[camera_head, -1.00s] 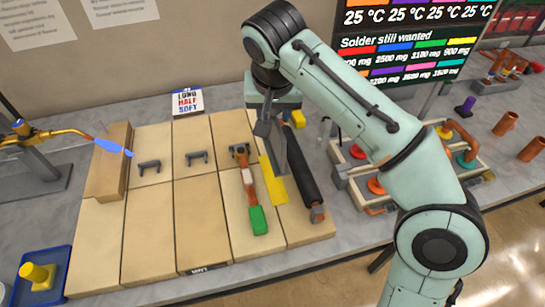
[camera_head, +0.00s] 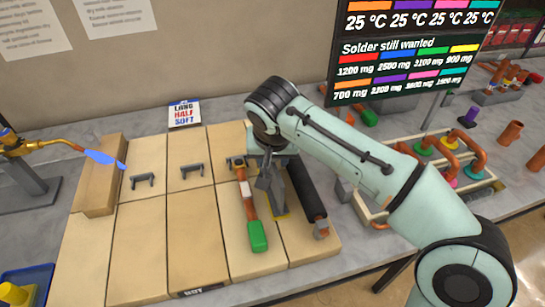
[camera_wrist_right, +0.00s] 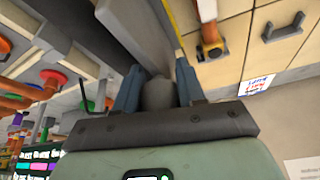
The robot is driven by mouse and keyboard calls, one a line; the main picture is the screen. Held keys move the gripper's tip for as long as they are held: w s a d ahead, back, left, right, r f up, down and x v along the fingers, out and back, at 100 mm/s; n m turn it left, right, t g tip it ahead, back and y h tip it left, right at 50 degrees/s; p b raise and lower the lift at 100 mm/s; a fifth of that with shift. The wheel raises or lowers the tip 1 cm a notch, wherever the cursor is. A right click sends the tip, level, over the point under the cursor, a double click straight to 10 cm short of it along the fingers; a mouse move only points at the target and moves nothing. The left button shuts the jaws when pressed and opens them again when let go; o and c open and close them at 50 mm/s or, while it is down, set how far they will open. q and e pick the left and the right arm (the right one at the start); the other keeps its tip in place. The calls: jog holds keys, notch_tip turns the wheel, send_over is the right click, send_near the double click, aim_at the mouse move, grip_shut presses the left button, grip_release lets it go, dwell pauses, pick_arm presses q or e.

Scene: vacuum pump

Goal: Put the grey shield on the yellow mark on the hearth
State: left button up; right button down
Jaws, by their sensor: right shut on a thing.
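My right gripper (camera_head: 272,168) is shut on the grey shield (camera_head: 278,194), low over the hearth (camera_head: 255,264). The shield stands between the copper pipe piece and the dark roll. Only a small bit of the yellow mark (camera_head: 280,215) shows at its lower end; the rest is hidden. In the right wrist view, the shield (camera_wrist_right: 146,38) runs away from between the fingers (camera_wrist_right: 157,92), with a thin yellow strip beside it. I cannot tell whether the shield touches the hearth. My left gripper is not in view.
A copper piece with a green end (camera_head: 258,236) lies just left of the shield. A dark roll (camera_head: 306,190) lies close on its right. Two grey brackets and a torch (camera_head: 40,145) are farther left. A tray of pipe fittings (camera_head: 372,212) stands right.

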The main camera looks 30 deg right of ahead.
jog(key=c, duration=0.7)
grip_release()
jog(key=shift+f, duration=0.15)
jog(key=shift+r, duration=0.25)
jog(key=p+v, duration=0.3)
jog(key=v, duration=0.9)
jog(key=shift+p, duration=0.35)
jog(key=shift+f, duration=0.1)
